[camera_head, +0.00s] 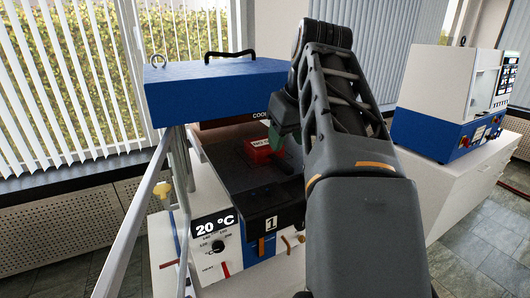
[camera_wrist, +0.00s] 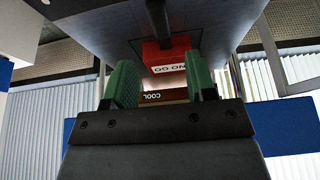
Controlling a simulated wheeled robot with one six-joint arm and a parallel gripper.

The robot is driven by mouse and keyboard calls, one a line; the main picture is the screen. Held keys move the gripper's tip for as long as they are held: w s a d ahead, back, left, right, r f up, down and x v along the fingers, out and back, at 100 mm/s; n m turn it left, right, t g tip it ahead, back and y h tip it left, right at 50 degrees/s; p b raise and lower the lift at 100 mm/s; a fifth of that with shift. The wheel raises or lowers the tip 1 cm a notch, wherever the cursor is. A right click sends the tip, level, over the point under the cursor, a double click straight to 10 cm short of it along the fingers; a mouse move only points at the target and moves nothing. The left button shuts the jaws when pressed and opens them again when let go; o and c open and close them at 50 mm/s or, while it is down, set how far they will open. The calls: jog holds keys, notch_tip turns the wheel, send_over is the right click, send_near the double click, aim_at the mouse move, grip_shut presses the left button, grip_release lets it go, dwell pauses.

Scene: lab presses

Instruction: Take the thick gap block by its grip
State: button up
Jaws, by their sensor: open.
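A red block (camera_head: 259,151) with a white lettered label lies on the dark lower plate (camera_head: 235,180) of the press. I take it to be the gap block. In the wrist view the block (camera_wrist: 152,54) appears upside down, its label partly reading "NO GO", with a dark bar-like grip (camera_wrist: 157,18) against it. My gripper (camera_wrist: 160,82) has two green fingers spread apart with nothing held between them. In the head view a green finger (camera_head: 276,137) shows right beside the block; the other is hidden. I cannot tell whether the fingers touch the block.
The blue upper part (camera_head: 215,88) of the press with a black handle overhangs the plate. Its front panel (camera_head: 215,245) shows 20 °C and a knob. A second blue and white machine (camera_head: 440,100) stands on a bench at right. Windows with blinds are behind.

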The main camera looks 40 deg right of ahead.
aim_at(279, 159)
jog(key=shift+x, duration=3.05)
jog(key=shift+a, duration=0.2)
grip_shut()
